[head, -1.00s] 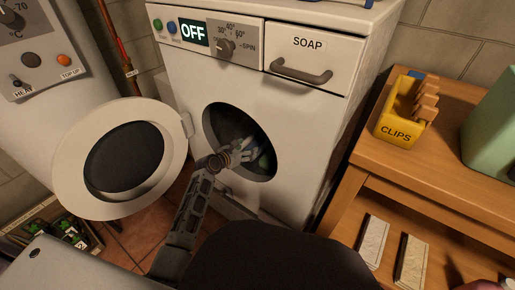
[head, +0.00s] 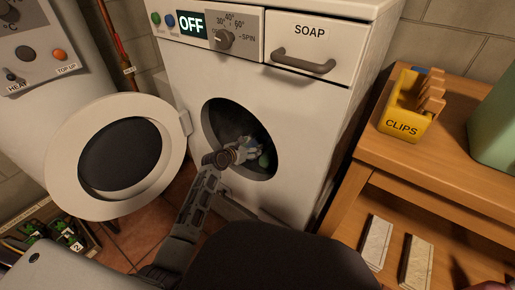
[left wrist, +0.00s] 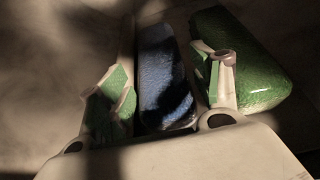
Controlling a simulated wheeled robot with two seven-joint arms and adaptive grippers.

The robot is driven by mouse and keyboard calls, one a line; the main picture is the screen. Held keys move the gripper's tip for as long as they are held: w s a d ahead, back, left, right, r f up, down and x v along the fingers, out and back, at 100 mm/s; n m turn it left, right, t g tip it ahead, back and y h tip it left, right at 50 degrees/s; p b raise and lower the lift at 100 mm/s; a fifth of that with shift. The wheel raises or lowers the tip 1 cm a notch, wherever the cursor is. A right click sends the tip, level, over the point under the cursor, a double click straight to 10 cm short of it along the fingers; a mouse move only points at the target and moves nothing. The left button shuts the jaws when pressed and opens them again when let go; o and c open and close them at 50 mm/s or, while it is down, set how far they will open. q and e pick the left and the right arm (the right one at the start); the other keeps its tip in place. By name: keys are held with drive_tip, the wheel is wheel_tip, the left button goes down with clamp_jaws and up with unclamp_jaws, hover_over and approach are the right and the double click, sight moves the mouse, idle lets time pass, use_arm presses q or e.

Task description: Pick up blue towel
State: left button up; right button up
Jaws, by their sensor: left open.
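The blue towel (left wrist: 163,75) lies inside the washing machine drum and shows best in the left wrist view, partly in shadow. It is between the two green-padded fingers of my left gripper (left wrist: 165,90), which is open with a finger on either side of it. I cannot tell whether the fingers touch it. In the head view my left gripper (head: 248,150) reaches through the machine's round opening (head: 213,125). A little blue shows by the fingers there.
A green cloth-like thing (left wrist: 250,60) lies right beside the towel in the drum. The washing machine (head: 310,130) has its round door (head: 55,150) swung open to the left. A wooden bench (head: 455,170) with a yellow clips box (head: 400,128) stands at the right.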

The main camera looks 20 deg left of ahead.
use_arm(q)
drive_tip(key=shift+b+x, duration=0.35)
drive_tip(key=shift+x, duration=0.45)
use_arm(e)
drive_tip(key=shift+w+f, duration=0.1)
drive_tip(key=shift+f, duration=0.3)
use_arm(q)
drive_tip(key=c, duration=0.8)
drive_tip(key=shift+r, duration=0.2)
use_arm(e)
drive_tip(key=shift+r, duration=0.15)
use_arm(q)
drive_tip(key=shift+r+p, duration=0.9)
drive_tip(key=shift+r, duration=0.25)
wheel_tip(320, 180, up, 6)
drive_tip(key=p, duration=0.3)
drive_tip(key=shift+f, duration=0.25)
drive_tip(key=shift+r+p, duration=0.5)
drive_tip(key=shift+r, duration=0.45)
use_arm(e)
wheel_tip(320, 180, up, 8)
drive_tip(key=d+g+h, duration=0.1)
drive_tip(key=shift+s+d+r+n, duration=0.15)
drive_tip(key=shift+s+d+n, duration=0.1)
drive_tip(key=shift+d+n, duration=0.05)
